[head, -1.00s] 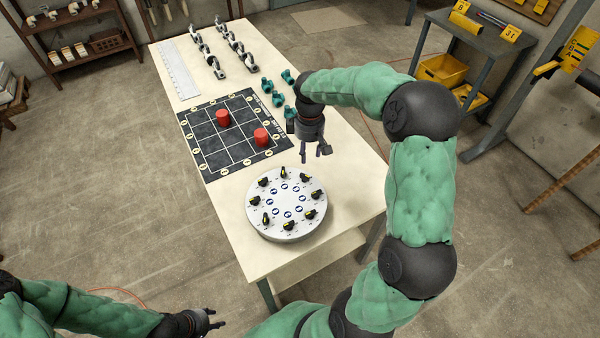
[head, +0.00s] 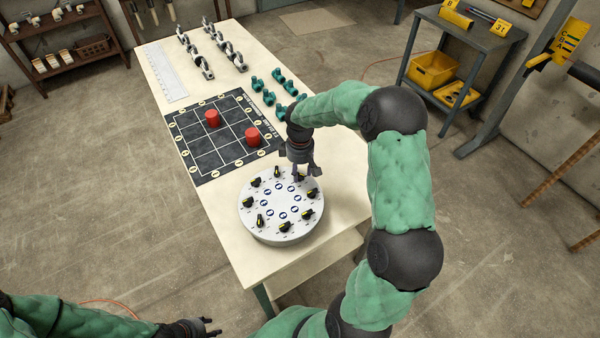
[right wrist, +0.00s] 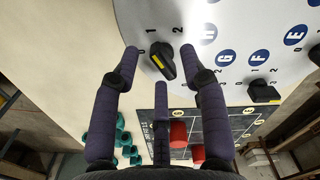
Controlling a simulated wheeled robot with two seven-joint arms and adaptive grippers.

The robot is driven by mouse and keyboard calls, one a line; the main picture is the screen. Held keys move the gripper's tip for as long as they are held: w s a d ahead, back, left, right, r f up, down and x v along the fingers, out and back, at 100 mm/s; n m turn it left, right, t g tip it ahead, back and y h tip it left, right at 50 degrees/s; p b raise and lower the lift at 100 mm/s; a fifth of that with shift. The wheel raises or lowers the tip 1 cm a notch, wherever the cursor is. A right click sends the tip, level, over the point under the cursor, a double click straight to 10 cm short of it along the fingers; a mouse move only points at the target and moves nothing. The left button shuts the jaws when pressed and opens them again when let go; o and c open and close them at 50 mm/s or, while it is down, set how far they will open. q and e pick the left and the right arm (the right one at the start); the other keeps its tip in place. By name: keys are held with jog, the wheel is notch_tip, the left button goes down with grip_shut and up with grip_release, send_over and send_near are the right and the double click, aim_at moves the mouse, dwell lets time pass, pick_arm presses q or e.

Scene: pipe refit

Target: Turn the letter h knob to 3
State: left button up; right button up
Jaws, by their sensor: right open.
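A round white dial plate (head: 262,232) on the table carries a ring of black knobs with yellow marks and blue letter discs. In the right wrist view the letter H disc (right wrist: 208,29) lies near the black H knob (right wrist: 163,61), with numbers 0, 1 and 2 printed around that knob. My right gripper (head: 304,176) hangs over the far right rim of the plate. Its open fingers are spread around the H knob in the wrist picture; I see no grip on it. My left gripper (head: 208,327) is low at the bottom edge, small and partly shown, away from the plate.
A black grid mat (head: 208,160) with red cylinders (head: 212,118) lies behind the plate. Green parts (head: 268,97) and metal clamps (head: 206,65) stand farther back, beside a white ruler (head: 165,72). Other knobs sit close around the H knob. The table's near right is clear.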

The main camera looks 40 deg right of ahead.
jog(key=shift+f, duration=0.35)
jog(key=shift+c, duration=0.3)
grip_shut()
